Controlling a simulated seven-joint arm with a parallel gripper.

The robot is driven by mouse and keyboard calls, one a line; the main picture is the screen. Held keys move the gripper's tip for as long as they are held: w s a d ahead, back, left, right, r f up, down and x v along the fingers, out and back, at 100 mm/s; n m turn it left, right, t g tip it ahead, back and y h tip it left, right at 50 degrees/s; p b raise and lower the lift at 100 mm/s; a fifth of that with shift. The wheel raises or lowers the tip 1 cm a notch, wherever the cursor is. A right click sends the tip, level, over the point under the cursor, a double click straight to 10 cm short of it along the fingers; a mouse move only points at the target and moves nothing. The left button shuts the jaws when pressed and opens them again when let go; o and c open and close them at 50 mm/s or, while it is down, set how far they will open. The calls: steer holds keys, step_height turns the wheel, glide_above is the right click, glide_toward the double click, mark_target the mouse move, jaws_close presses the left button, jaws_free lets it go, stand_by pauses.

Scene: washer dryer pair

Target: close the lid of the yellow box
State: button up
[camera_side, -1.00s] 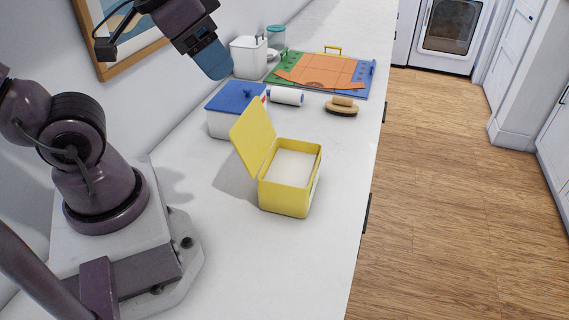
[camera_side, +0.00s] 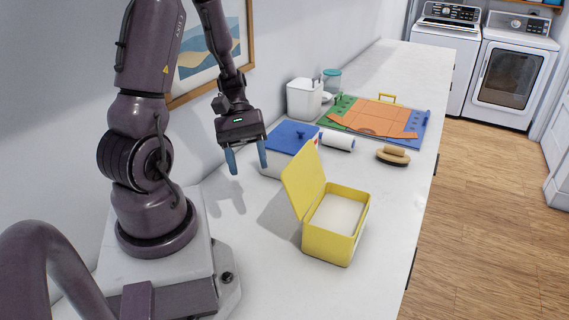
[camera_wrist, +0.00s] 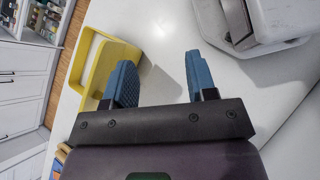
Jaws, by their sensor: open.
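The yellow box (camera_side: 329,243) stands on the white counter with its lid (camera_side: 304,181) raised, tilted back toward the wall side. The inside of the box looks white. My gripper (camera_side: 247,163) is open and empty, pointing down. It hangs above the counter, left of the lid in the side view and apart from it. In the wrist view, part of the yellow box (camera_wrist: 92,72) shows at the left, partly behind one finger of my gripper (camera_wrist: 160,82).
A white container with a blue lid (camera_side: 291,136) stands behind the yellow box. A white roll (camera_side: 338,140), a brush (camera_side: 393,154), a coloured board (camera_side: 375,119) and a white canister (camera_side: 304,98) are farther back. The counter right of the box is narrow and clear.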

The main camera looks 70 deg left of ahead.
mark_target(300, 178)
steer(key=w+a+f+n+t+h, duration=0.3)
steer(key=a+n+t, duration=0.4)
steer(key=n+t, duration=0.55)
steer(key=x, duration=0.7)
steer(key=shift+f+m, duration=0.25)
steer(key=shift+m, duration=0.1)
steer(key=shift+d+t, duration=0.1)
steer(key=shift+t, duration=0.15)
jaws_close()
